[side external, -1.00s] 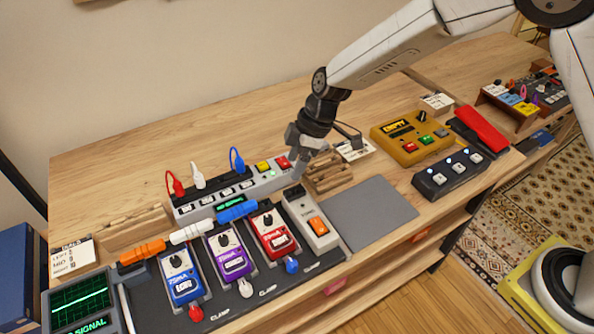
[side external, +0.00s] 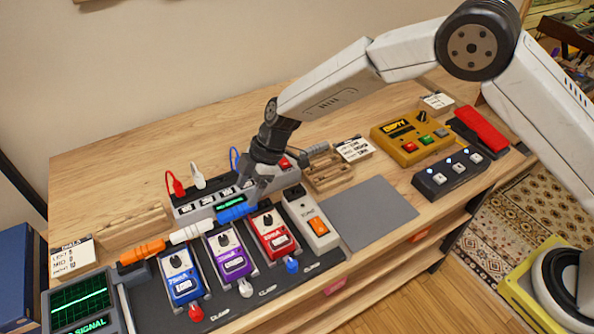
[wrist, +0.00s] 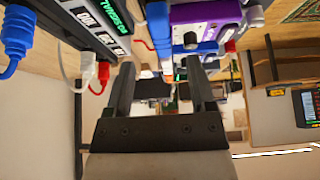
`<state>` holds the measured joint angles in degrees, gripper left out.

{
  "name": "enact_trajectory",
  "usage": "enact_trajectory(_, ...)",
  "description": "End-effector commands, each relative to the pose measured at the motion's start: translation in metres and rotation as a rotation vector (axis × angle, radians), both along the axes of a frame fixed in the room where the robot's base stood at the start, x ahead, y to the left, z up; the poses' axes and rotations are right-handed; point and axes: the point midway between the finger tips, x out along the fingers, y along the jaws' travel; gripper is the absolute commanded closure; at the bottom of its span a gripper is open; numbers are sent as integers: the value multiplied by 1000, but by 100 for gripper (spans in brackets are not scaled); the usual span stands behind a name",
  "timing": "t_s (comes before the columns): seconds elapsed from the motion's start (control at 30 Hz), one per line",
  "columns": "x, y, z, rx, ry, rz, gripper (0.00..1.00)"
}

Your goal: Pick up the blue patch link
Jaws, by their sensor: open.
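The blue patch link (side external: 238,210) is a short blue cylinder lying in a row with a white link (side external: 191,232) and an orange link (side external: 142,251), behind the pedals. In the wrist view the blue link (wrist: 158,24) shows at the top, just beyond the fingertips. My gripper (side external: 252,190) is pointed down just above and behind the blue link; in the wrist view my gripper (wrist: 162,75) has its two fingers apart, with nothing held between them. I cannot tell from the side whether a finger touches the link.
Blue, purple and red pedals (side external: 274,238) stand in front of the links. A grey switcher box (side external: 190,211) with upright cable plugs is close behind. A wooden rack (side external: 328,172) stands to the right. A grey mat (side external: 372,213) is bare.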

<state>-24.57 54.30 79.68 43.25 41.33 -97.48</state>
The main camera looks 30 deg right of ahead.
Motion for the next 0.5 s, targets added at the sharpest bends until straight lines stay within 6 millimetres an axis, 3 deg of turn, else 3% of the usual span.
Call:
enact_trajectory(0.27,0,2,-3,0,-1,0,29)
enact_trajectory(0.5,-2,14,-20,0,2,1,29)
